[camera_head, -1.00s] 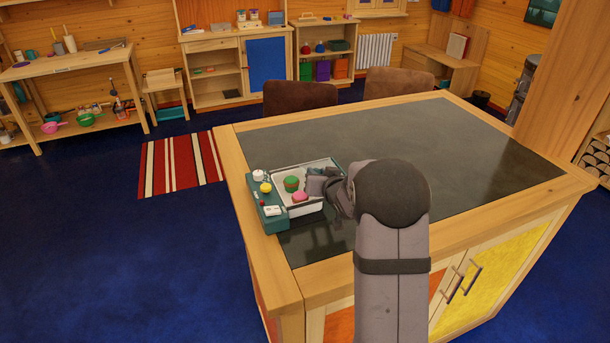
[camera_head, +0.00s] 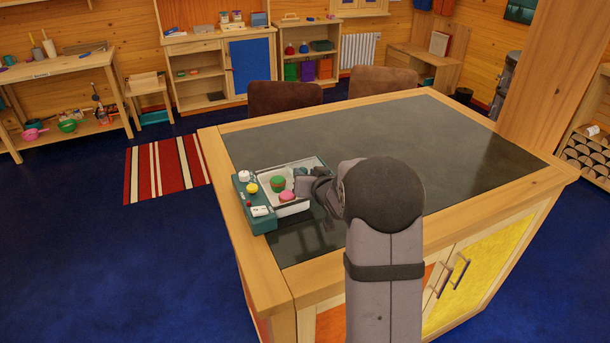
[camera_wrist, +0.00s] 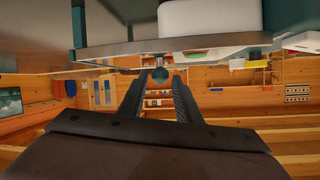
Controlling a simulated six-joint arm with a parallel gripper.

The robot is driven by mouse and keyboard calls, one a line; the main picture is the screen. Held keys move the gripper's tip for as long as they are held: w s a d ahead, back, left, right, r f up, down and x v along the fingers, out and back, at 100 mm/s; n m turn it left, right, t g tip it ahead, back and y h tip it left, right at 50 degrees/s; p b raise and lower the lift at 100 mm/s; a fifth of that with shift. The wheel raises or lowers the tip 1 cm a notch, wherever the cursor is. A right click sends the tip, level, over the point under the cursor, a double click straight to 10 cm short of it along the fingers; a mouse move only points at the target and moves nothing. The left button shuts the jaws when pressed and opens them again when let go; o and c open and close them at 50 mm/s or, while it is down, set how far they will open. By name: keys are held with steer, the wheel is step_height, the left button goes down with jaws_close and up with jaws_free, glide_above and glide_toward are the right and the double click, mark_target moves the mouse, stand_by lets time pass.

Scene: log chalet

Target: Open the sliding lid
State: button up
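A teal box (camera_head: 264,223) with a pale, light-rimmed tray area (camera_head: 308,167) lies on the near left part of the table. A green round thing (camera_head: 278,183) and a pink one (camera_head: 287,196) show within the tray area. I cannot tell whether a clear lid covers them. My gripper (camera_head: 311,185) is at the box's right side, partly hidden by my arm. In the wrist view, my two dark fingers (camera_wrist: 160,80) are apart, with a small teal knob (camera_wrist: 160,74) between their tips. Gaps seem to show beside it. A metal-edged panel (camera_wrist: 130,49) is just above the knob.
A yellow knob (camera_head: 251,187) and white parts (camera_head: 260,211) sit on the box's left strip. The dark tabletop (camera_head: 420,145) to the right and behind is clear. Two brown chairs (camera_head: 284,97) stand at the table's far side.

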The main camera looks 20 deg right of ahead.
steer(key=shift+b+v, duration=0.65)
steer(key=shift+v, duration=2.1)
